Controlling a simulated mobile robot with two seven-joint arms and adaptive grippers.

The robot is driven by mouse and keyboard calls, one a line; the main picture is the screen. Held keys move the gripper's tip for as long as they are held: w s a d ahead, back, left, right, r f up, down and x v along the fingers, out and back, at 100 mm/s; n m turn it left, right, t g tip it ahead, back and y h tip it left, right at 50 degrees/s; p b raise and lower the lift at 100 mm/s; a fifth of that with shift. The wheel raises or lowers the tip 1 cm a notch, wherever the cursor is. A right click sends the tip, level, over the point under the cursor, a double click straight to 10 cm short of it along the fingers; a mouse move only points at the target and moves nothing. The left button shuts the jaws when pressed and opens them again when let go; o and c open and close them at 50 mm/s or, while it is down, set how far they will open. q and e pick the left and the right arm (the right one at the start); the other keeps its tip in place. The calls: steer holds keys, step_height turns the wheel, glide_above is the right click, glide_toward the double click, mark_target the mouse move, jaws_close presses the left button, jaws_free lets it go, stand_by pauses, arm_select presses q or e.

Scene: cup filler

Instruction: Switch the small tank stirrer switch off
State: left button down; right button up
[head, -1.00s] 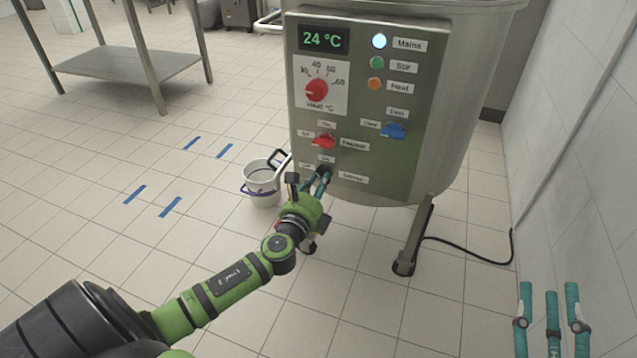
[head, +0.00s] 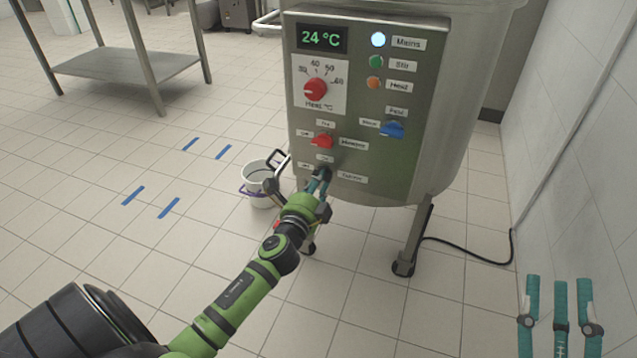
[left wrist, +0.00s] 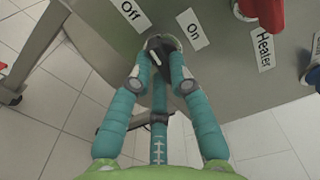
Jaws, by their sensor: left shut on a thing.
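The small tank's control panel (head: 365,100) faces me. The black stirrer switch (left wrist: 158,44) is at the panel's bottom, with "Off" and "On" labels beside it in the left wrist view. My left gripper (head: 320,180) is at this switch, its teal fingers closed around the knob; it also shows in the left wrist view (left wrist: 160,72). The green "Stir" lamp (head: 376,62) is on the panel's upper right. My right gripper (head: 560,310) is open and empty at the lower right, away from the tank.
A red heater switch (head: 322,140) is just above the stirrer switch, and a blue switch (head: 392,129) is to its right. A white bucket (head: 260,183) stands on the floor left of the tank. A cable (head: 470,258) runs to the right wall.

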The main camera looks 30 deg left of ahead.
arm_select(q)
steer(key=shift+n, duration=0.8)
arm_select(e)
steer(key=shift+w+f+g, duration=0.35)
steer(key=shift+f+g, duration=0.05)
steer(key=shift+f, duration=0.15)
steer(key=shift+d+f+h, duration=0.1)
steer(key=shift+f+h, duration=0.15)
steer(key=shift+h, duration=0.15)
arm_select(q)
steer(key=c, duration=1.1)
jaws_free()
steer(key=shift+c, duration=0.2)
steer(key=v, duration=1.2)
arm_select(e)
steer(key=shift+r, duration=0.15)
